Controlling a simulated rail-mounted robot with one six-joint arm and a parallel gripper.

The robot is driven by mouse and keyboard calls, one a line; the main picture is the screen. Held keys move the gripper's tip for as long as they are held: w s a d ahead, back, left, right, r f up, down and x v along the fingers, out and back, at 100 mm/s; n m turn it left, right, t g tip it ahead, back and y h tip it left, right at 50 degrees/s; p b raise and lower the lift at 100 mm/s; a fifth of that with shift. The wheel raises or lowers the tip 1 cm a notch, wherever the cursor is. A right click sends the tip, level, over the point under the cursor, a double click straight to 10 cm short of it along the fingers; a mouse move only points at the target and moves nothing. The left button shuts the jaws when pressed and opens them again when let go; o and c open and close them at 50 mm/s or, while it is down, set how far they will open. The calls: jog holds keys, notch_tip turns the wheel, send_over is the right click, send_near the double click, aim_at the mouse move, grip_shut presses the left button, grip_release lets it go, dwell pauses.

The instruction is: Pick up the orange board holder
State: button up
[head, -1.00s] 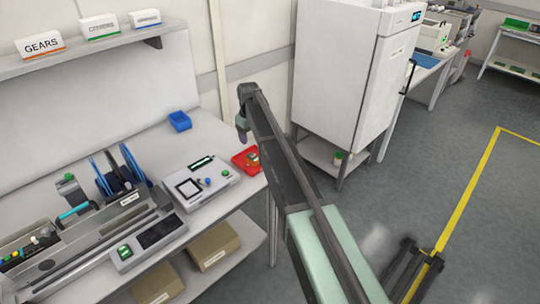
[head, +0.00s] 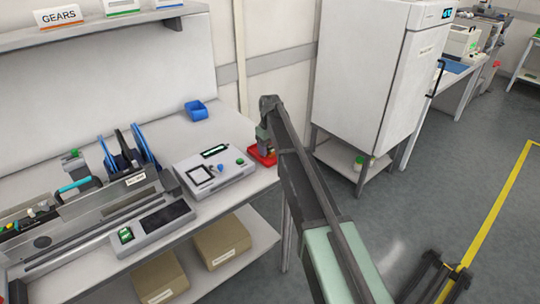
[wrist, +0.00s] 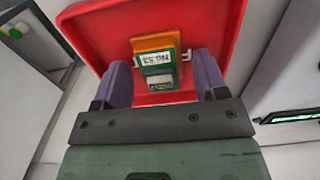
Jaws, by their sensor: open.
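The orange board holder (wrist: 157,43) lies in a red tray (wrist: 85,20) in the wrist view. A green board with a white label is on it and covers part of its orange face. My gripper (wrist: 163,80) is open, with one purple finger on each side of the holder's near end. I cannot tell whether the fingers touch it. In the head view my gripper (head: 266,146) is over the red tray (head: 261,157) at the bench's right end; my arm hides much of the tray, and the holder is not clear there.
A white device (head: 213,174) with a green button stands on the bench just left of the tray. A blue bin (head: 196,111) sits behind it. A white cabinet (head: 370,80) stands to the right, beyond my arm. Cardboard boxes (head: 222,242) are on the shelf below.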

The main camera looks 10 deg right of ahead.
jog(key=c, duration=1)
jog(key=shift+c, duration=0.2)
jog(key=shift+r, duration=0.15)
notch_tip(320, 180, up, 20)
jog(key=p, duration=2)
